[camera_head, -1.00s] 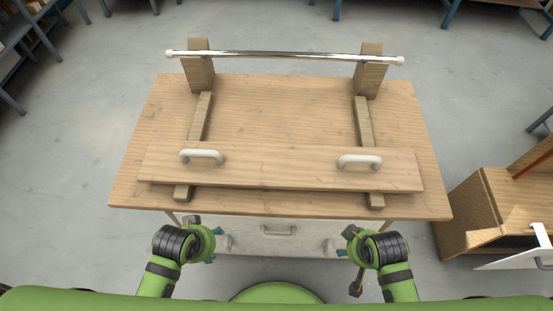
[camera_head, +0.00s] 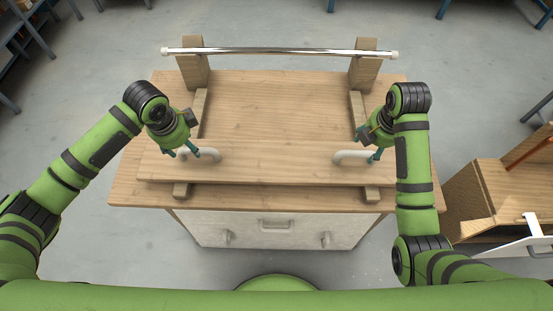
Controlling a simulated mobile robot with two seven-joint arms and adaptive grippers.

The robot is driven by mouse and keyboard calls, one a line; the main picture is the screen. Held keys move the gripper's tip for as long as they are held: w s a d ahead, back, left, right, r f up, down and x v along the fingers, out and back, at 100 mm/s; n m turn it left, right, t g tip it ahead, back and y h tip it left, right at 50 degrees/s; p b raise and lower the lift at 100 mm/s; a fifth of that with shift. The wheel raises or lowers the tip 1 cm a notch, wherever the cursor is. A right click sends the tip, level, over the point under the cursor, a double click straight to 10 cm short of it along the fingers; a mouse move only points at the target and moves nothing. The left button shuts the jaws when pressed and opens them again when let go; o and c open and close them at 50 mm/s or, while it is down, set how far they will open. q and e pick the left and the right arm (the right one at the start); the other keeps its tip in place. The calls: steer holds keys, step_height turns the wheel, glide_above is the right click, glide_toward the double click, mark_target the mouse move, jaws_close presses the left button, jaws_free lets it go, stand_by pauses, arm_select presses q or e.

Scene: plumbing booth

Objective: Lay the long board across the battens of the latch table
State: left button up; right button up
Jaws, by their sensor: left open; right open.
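The long board (camera_head: 270,166) lies across the two battens near the front of the latch table (camera_head: 130,190). The left batten (camera_head: 181,190) and right batten (camera_head: 371,194) show beyond its front edge. The board has two white handles, a left one (camera_head: 208,153) and a right one (camera_head: 345,155). My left gripper (camera_head: 178,154) is open just left of the left handle. My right gripper (camera_head: 376,155) is open at the right end of the right handle, partly covering it. I cannot tell whether either gripper touches its handle.
A chrome bar (camera_head: 280,51) rests across two wooden posts, left (camera_head: 193,70) and right (camera_head: 365,68), at the table's back. A drawer front (camera_head: 275,228) is below the tabletop. A wooden cabinet (camera_head: 490,190) stands at the right. The tabletop between the battens is clear.

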mark_target(189, 151)
steer(key=shift+w+r, duration=0.1)
steer(key=shift+r, duration=0.2)
arm_select(q)
steer(key=shift+a+r, duration=0.35)
arm_select(e)
steer(key=shift+d, duration=0.1)
arm_select(q)
steer(key=shift+w+f, duration=0.15)
arm_select(e)
steer(key=shift+f, duration=0.15)
arm_select(q)
steer(key=shift+w+f, duration=0.2)
steer(key=shift+f, duration=0.95)
steer(key=shift+w+f, duration=0.25)
steer(key=shift+f, duration=0.85)
steer(key=shift+w+f, duration=0.2)
steer(key=shift+f, duration=0.95)
arm_select(e)
steer(key=shift+w+f, duration=0.25)
steer(key=shift+f, duration=0.9)
steer(key=shift+w+f, duration=0.2)
steer(key=shift+f, duration=0.9)
steer(key=shift+w+f, duration=0.25)
steer(key=shift+f, duration=0.9)
arm_select(q)
jaws_close()
arm_select(e)
jaws_close()
